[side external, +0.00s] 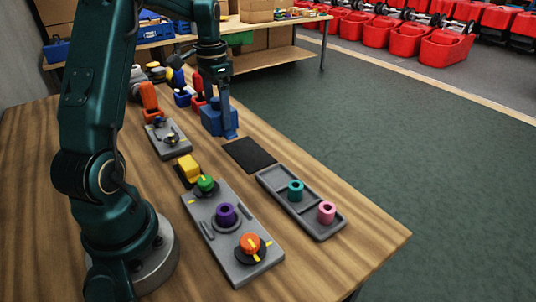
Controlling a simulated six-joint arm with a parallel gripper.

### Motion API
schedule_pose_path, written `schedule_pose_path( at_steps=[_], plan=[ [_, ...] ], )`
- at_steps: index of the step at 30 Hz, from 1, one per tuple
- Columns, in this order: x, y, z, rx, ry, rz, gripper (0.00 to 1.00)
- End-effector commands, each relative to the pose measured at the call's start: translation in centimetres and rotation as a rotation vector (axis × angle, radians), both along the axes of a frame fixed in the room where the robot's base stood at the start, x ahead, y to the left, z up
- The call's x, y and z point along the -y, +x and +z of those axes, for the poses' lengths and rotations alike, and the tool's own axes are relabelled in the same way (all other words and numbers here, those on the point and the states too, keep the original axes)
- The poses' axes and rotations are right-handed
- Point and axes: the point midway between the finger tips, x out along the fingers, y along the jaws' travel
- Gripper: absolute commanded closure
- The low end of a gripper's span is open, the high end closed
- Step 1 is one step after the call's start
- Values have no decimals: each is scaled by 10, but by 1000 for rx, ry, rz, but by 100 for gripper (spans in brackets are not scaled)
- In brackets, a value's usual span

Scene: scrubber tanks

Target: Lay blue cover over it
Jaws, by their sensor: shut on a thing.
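My gripper (222,102) is shut on the blue cover (214,120), a boxy blue piece that hangs above the table near a bare black mat (250,154). The fingertips are largely hidden by the cover and the small picture size. The task's "it" is not named. A small grey plate (168,138) with a dark fitting and a yellow mark lies to the left of the cover. A larger grey panel (222,247) carries a green knob (206,184), a purple ring (227,214) and an orange knob (250,243). A yellow block (188,167) sits on a dark mat behind the panel.
A grey tray (272,188) holds a teal ring (295,190) and a pink ring (326,212). Orange, blue and red upright items stand behind the cover, close to my arm. The table's right front is clear. Shelves and red machines stand farther back.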

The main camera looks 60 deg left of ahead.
Motion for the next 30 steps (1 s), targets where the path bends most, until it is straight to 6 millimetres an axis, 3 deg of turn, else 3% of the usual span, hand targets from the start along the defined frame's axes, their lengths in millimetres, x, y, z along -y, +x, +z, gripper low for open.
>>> schedule_pose_path(
  at_steps=[3, 9, 16, 20, 26, 30],
  plan=[
    [-14, -19, 14, 3, 2, 6, 74],
    [-26, -37, 27, 1, 1, 7, 74],
    [-21, -47, 23, -2, -2, 159, 74],
    [12, -47, 21, -1, -1, 250, 74],
    [94, -52, 22, 3, 1, 285, 74],
    [145, -68, 22, 4, 1, 248, 74]
  ],
)
